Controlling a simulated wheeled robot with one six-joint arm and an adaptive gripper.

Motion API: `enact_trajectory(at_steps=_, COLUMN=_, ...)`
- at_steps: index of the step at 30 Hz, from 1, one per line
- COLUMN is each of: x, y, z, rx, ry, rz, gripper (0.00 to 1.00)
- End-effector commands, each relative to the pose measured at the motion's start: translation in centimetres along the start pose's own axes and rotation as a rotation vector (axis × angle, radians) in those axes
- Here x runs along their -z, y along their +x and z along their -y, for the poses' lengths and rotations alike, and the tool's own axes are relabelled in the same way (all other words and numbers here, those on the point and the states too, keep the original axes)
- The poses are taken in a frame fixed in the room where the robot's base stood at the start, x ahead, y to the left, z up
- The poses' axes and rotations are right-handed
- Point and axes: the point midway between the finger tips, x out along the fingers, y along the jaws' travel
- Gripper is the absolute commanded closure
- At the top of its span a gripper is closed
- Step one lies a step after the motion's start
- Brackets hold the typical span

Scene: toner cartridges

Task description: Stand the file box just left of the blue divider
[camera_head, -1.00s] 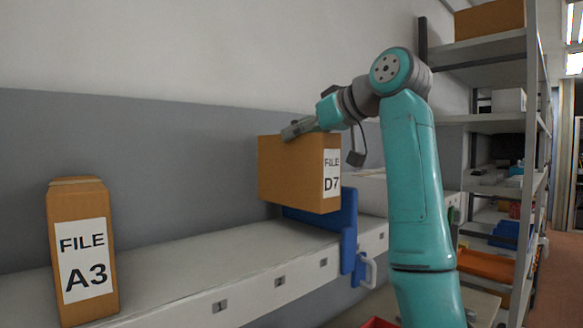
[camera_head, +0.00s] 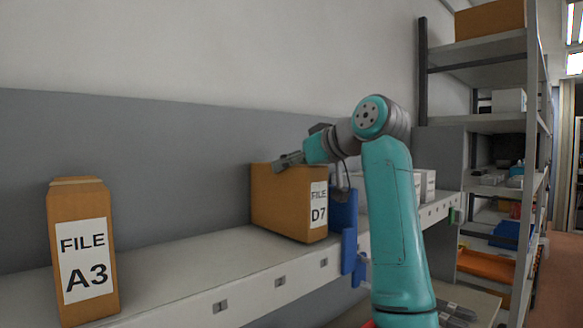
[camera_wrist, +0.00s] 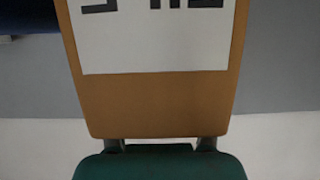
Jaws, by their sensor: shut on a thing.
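The brown file box labelled FILE D7 (camera_head: 283,205) is upright at the shelf (camera_head: 215,262), just left of the blue divider (camera_head: 348,225). Its base appears at the shelf surface; I cannot tell whether it fully rests there. My gripper (camera_head: 290,160) is shut on the top of the box. In the wrist view the box (camera_wrist: 160,100) fills the middle, with its white label upside down, and the gripper's two fingers (camera_wrist: 160,145) meet its edge. The divider's lower part hangs over the shelf's front edge, and the box hides some of its left side.
Another brown file box, labelled FILE A3 (camera_head: 83,250), stands at the left end of the shelf. Bare shelf lies between the two boxes. White boxes (camera_head: 424,186) stand right of the divider, behind my arm. A metal rack (camera_head: 487,120) is at the right.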

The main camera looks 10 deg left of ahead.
Motion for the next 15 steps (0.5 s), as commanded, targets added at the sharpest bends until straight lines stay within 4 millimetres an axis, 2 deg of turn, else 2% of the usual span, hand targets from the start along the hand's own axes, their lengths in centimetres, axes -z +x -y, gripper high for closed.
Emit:
enact_trajectory(at_steps=12, x=-0.48, y=0.53, z=0.05, rx=-0.001, ry=-0.002, rz=-0.004, gripper=1.00)
enact_trajectory(at_steps=13, x=-0.62, y=0.60, z=0.03, rx=-0.001, ry=-0.001, rz=-0.002, gripper=0.36)
enact_trajectory(at_steps=15, x=-0.59, y=0.59, z=0.03, rx=-0.001, ry=-0.001, rz=-0.002, gripper=0.18)
